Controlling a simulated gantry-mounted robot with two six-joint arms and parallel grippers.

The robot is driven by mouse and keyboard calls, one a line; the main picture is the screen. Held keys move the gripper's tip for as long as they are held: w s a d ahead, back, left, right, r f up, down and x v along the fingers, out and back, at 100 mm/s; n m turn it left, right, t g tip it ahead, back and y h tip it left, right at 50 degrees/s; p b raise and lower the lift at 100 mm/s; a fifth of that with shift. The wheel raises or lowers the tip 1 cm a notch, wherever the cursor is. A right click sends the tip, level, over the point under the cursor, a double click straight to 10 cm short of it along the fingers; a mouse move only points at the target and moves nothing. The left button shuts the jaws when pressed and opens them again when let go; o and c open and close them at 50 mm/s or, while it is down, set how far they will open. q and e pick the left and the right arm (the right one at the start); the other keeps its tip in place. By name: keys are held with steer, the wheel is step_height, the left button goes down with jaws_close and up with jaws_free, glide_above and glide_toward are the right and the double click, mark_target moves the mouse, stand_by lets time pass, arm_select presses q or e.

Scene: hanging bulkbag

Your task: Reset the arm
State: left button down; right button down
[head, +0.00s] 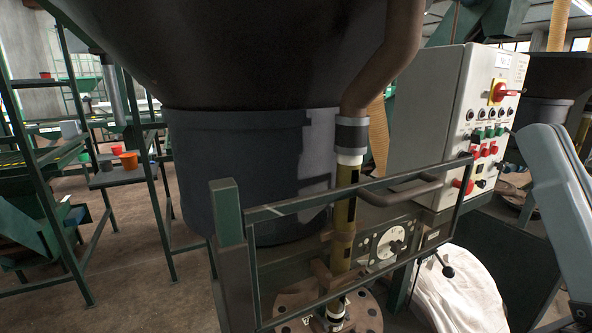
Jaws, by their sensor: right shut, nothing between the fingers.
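My right arm (560,190) comes in at the right edge as a pale grey-blue link. It stands to the right of the control box and apart from it. My right gripper (581,313) is only a small dark part at the bottom right corner, mostly cut off by the frame. It is shut and holds nothing. My left arm and left gripper are not in view.
A control box (455,130) with a red-yellow switch and buttons stands at centre right. A dark hopper (240,50), a pipe (385,70) and a metal guard frame (232,240) fill the middle. Open floor (140,270) lies left.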

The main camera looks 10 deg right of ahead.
step_height(320, 180, up, 37)
steer(key=w+p, duration=0.1)
steer(key=p, duration=3.7)
steer(key=shift+w+g, duration=0.2)
steer(key=shift+g, duration=0.2)
